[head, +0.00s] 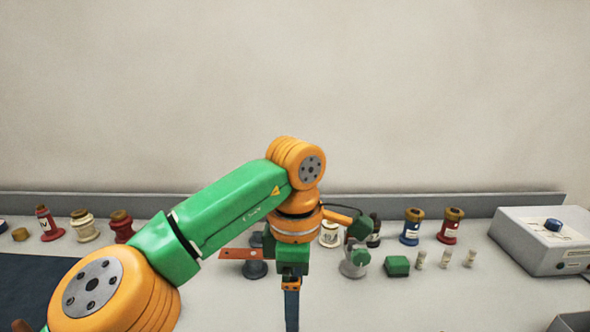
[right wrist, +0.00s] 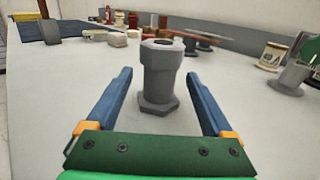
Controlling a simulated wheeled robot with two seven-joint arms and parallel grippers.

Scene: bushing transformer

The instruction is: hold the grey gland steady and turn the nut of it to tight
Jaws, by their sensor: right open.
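The grey gland (right wrist: 160,75) stands upright on the table in the right wrist view. It has a hexagonal nut at its top and a wider hexagonal foot. My right gripper (right wrist: 158,85) is open, with one blue finger on each side of the gland and a visible gap to both. I cannot make out this gland in the head view. My left gripper (head: 291,305) points down at the bottom middle of the head view. Its fingers show edge-on and are cut off by the frame, so its opening is hidden.
A grey fitting with a green part (head: 354,262) and a green block (head: 397,266) stand right of my left gripper. An orange-red bar (head: 240,254) lies to its left. Bushings line the back. A grey box (head: 545,240) stands right; a dark mat (head: 30,290) lies left.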

